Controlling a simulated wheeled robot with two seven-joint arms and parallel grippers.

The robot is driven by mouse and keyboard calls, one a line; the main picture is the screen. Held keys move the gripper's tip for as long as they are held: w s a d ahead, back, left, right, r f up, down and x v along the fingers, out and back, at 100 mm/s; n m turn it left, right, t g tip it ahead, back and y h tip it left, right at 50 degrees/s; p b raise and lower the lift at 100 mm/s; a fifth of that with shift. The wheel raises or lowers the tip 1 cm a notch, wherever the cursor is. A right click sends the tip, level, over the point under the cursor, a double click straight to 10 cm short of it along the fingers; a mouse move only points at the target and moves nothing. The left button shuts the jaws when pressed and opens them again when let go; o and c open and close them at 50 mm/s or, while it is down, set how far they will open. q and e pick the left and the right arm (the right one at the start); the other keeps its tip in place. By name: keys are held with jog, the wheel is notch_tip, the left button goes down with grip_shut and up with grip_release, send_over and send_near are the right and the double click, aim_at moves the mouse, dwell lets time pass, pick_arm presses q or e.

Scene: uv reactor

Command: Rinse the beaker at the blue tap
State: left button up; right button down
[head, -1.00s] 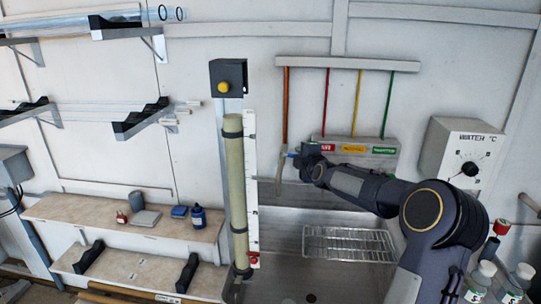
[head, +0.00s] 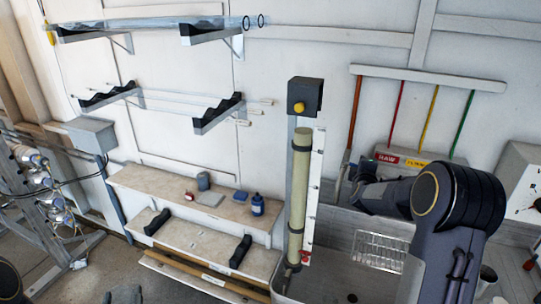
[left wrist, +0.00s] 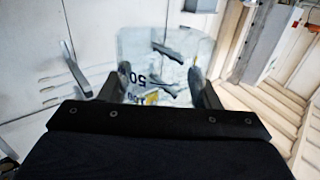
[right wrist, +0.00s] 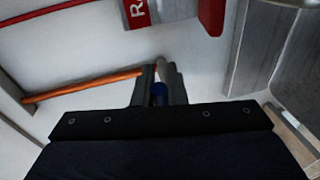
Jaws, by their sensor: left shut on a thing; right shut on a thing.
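In the left wrist view my left gripper (left wrist: 157,88) is shut on the clear glass beaker (left wrist: 165,50), whose 50 and 100 marks show between the fingers. I cannot tell whether any liquid is in it.
A sink with a wire rack (head: 380,249) and drain lies below the pipes. A tall pale tube (head: 299,190) stands at its left edge. Left of it, a shelf (head: 150,190) holds several small items, including a blue bottle (head: 257,205). Wall brackets hold glass tubes (head: 150,27).

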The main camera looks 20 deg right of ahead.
jog(key=shift+a+f, duration=0.1)
jog(key=shift+f, duration=0.05)
jog(key=c, duration=1.5)
grip_release()
pick_arm(q)
jog(key=shift+f, duration=0.2)
jog(key=shift+f+b, duration=0.65)
jog(key=shift+b, duration=0.15)
pick_arm(e)
jog(key=v, duration=1.2)
